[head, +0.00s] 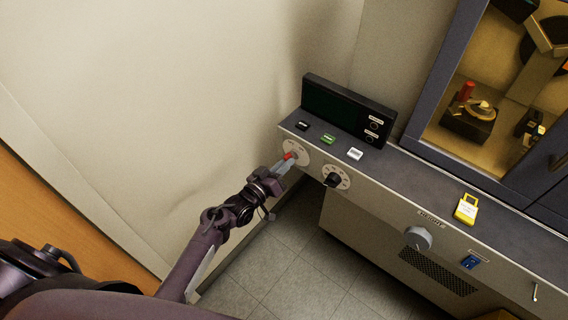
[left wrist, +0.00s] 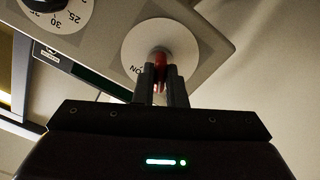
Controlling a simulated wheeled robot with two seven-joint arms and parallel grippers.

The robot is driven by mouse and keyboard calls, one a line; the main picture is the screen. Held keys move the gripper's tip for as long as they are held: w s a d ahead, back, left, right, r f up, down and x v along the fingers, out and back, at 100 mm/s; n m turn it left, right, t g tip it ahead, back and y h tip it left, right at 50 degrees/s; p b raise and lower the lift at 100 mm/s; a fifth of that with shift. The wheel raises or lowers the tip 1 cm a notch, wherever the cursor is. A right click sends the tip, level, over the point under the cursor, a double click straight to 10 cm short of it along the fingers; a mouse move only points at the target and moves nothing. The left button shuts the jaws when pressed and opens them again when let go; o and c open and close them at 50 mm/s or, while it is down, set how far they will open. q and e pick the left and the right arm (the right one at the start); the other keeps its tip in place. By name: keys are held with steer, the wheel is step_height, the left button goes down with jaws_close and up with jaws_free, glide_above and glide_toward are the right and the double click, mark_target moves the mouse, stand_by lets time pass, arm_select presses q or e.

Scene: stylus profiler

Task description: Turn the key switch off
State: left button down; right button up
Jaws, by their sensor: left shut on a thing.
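The key switch has a red key (head: 289,156) on a round pale dial plate (head: 299,147) at the left end of the machine's front panel. In the left wrist view the red key (left wrist: 159,60) stands in front of the white disc (left wrist: 185,45), where the letters "ON" show at the lower left. My left gripper (head: 285,162) reaches the key from the lower left, and its fingers (left wrist: 161,78) are shut on the key. The fingers hide part of the key and plate. My right gripper is not in view.
A black dial knob (head: 333,180) with a numbered scale sits just right of the key switch. A dark display box (head: 346,110), small buttons (head: 328,139), a grey knob (head: 418,238) and a yellow padlock-shaped piece (head: 466,209) lie along the panel. A wall is close on the left.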

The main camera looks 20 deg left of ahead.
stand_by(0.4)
arm_select(q)
steer(key=c, duration=1.5)
jaws_free()
steer(key=v, duration=0.8)
steer(key=shift+b, duration=0.3)
steer(key=s+f+g+y, duration=0.15)
steer(key=s+f, duration=0.25)
steer(key=f, duration=0.4)
steer(key=s+d+f+m+g+y, duration=0.1)
steer(key=s+f+g, duration=0.25)
steer(key=f, duration=0.45)
steer(key=s+f+g+y, duration=0.1)
steer(key=s+f+g, duration=0.1)
steer(key=s+f, duration=0.5)
steer(key=s+a+f+m+g+y, duration=0.1)
steer(key=s+f+g, duration=0.2)
steer(key=s+f, duration=0.2)
steer(key=s+a+f+m+g, duration=0.1)
steer(key=s+f+g, duration=0.2)
steer(key=s, duration=0.9)
steer(key=s+a+f+m+g+y, duration=0.1)
steer(key=s+f+g, duration=0.2)
steer(key=s+f, duration=0.6)
steer(key=shift+s+a+f+y, duration=0.1)
steer(key=shift+s+y, duration=0.1)
steer(key=shift+y, duration=0.15)
